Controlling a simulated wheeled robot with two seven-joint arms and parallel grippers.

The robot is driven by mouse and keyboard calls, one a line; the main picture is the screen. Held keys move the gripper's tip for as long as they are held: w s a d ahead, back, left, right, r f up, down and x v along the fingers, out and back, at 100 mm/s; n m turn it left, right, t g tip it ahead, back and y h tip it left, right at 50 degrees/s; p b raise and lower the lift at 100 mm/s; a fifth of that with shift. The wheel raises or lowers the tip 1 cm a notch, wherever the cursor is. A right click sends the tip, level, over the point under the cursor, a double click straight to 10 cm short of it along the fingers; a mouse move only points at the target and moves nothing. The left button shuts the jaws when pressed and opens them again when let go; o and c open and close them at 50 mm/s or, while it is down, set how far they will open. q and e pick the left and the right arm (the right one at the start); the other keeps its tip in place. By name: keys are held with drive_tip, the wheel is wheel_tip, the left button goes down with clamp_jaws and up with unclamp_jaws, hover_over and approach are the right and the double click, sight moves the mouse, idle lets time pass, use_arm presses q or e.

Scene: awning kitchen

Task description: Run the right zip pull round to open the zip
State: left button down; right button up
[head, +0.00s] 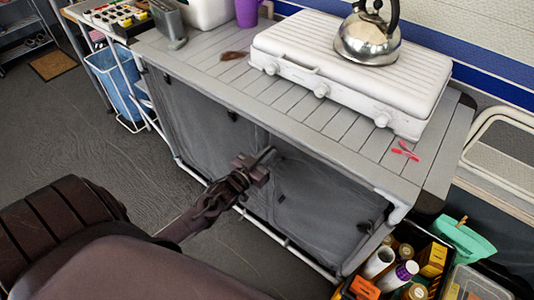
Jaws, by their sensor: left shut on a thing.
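The camp kitchen unit's grey fabric front has a left panel (200,122) and a right panel (325,205). The right panel looks flat and closed over its opening. My left gripper (262,160) is at the upper left edge of the right panel, near the middle post. It is shut on the right zip pull, which is too small and too covered by the fingers to make out. The zip line is hard to see. My right gripper is not in view.
A white stove (345,75) with a steel kettle (368,38) stands on the slatted top. A crate of bottles and boxes (395,265) stands by the unit's right end. A blue bin (115,80) is at the left. The floor in front is clear.

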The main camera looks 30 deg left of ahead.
use_arm(q)
drive_tip(key=shift+w+r, duration=0.15)
drive_tip(key=shift+r, duration=0.15)
drive_tip(key=c, duration=1.5)
unclamp_jaws()
drive_tip(key=shift+s+f, duration=0.15)
drive_tip(key=shift+s, duration=0.1)
drive_tip(key=s, duration=0.7)
drive_tip(key=shift+s+a, duration=0.25)
drive_tip(key=shift+a, duration=0.1)
